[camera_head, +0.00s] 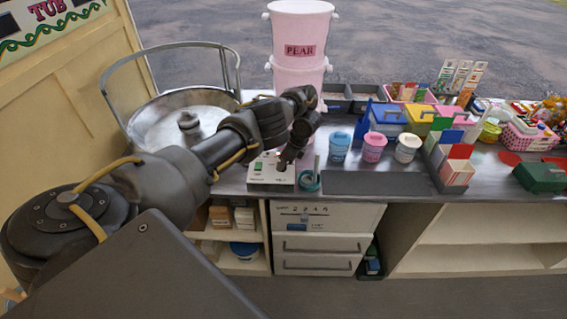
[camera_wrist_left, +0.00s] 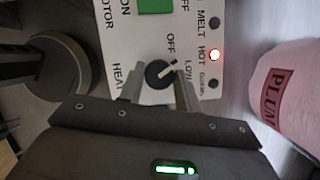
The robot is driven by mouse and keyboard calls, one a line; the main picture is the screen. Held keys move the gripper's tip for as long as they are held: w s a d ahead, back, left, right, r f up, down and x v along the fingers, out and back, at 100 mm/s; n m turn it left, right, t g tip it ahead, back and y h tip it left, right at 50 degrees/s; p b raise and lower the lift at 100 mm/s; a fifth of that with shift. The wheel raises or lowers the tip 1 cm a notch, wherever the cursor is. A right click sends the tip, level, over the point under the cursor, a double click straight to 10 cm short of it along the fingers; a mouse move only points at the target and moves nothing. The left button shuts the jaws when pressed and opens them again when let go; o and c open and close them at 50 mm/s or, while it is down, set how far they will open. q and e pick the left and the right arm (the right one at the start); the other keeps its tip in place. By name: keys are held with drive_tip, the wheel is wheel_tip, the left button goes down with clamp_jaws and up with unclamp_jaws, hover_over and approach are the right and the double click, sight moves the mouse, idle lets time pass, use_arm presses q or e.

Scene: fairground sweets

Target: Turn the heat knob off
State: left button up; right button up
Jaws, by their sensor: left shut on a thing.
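The white control box (camera_head: 268,174) stands at the counter's front edge. The pointer aims between the OFF and LOW marks. In the head view the gripper hides the knob. My right gripper is out of view.
A metal bowl (camera_head: 158,126) with a rail is left of the box. Pink stacked tubs (camera_head: 302,20) stand behind it; one marked PLUM (camera_wrist_left: 288,92) is close on the right in the wrist view. A teal ring (camera_head: 311,181) and lidded cups (camera_head: 374,147) are to the right.

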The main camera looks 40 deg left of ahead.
use_arm(q)
drive_tip(key=shift+w+f+n+b, duration=0.1)
drive_tip(key=shift+f+n+b, duration=0.05)
drive_tip(key=shift+n+b, duration=0.95)
drive_tip(key=shift+g+h+b, duration=0.3)
drive_tip(key=shift+g+b, duration=0.1)
drive_tip(key=shift+b, duration=0.1)
drive_tip(key=shift+r+n, duration=0.2)
drive_tip(key=shift+n, duration=0.3)
drive_tip(key=shift+r+n+p, duration=0.2)
drive_tip(key=shift+n+p, duration=0.2)
drive_tip(key=shift+p, duration=0.3)
drive_tip(key=shift+a+f+n+g+h+p, duration=0.1)
drive_tip(key=shift+a+n+g+h+p, duration=0.05)
drive_tip(key=shift+n+g+h+p, duration=0.3)
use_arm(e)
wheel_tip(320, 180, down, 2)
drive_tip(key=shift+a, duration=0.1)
use_arm(q)
drive_tip(key=shift+n, duration=0.55)
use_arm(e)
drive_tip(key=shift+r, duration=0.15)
use_arm(q)
drive_tip(key=o, duration=1)
drive_tip(key=shift+f, duration=0.15)
drive_tip(key=shift+c, duration=0.2)
